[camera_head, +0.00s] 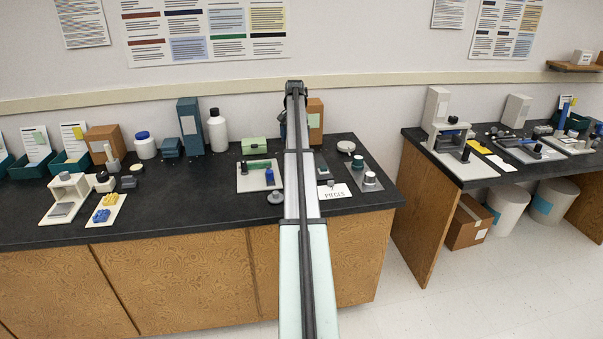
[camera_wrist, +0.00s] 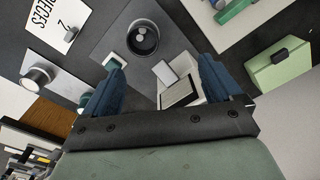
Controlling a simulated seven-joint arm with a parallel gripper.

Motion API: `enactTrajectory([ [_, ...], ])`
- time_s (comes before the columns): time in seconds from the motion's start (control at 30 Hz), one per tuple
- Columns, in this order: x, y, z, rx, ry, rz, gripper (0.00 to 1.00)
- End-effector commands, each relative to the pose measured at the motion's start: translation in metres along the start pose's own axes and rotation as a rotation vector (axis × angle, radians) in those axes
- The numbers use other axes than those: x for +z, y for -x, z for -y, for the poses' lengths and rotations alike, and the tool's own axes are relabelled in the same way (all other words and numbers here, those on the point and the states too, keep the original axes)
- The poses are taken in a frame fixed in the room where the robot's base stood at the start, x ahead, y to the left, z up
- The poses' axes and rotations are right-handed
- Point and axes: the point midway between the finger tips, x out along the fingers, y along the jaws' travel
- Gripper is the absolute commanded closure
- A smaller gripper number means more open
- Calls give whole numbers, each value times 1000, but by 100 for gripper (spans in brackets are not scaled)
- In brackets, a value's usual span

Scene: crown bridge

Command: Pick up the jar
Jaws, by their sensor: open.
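My gripper (camera_wrist: 160,78) is open, with its two blue fingers spread wide above the bench and nothing held between them. In the head view my arm hides it. Two small jar-like containers stand on a grey plate: a silver-topped one (camera_head: 370,178) and a green-topped one (camera_head: 358,162). In the wrist view the silver-topped one (camera_wrist: 38,76) is left of the fingers and the green-topped one (camera_wrist: 85,97) is close to the left finger. A dark round cup-like piece (camera_wrist: 142,38) stands beyond the fingertips. I cannot tell which container is the jar meant.
A white "PIECES" card (camera_head: 335,191) lies near the bench front. A pale green box (camera_head: 254,145) and a white board (camera_head: 258,178) are left of my arm. A blue-lidded white tub (camera_head: 145,145) and a white bottle (camera_head: 217,130) stand farther left. A white-framed item (camera_wrist: 180,90) lies between the fingers.

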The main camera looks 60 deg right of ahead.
Motion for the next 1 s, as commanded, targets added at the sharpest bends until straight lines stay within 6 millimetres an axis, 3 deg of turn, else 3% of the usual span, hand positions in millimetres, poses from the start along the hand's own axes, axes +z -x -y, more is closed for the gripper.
enactTrajectory([
  [0.1, -6, 0, -20, 11, -20, 25, 8],
  [0.2, -7, -3, -25, 14, -25, 33, 8],
  [0.37, -6, -16, -26, 15, -25, 34, 8],
  [0.73, -4, -75, -26, 15, -25, 33, 8],
  [1.0, -3, -90, -27, 14, -25, 31, 8],
])
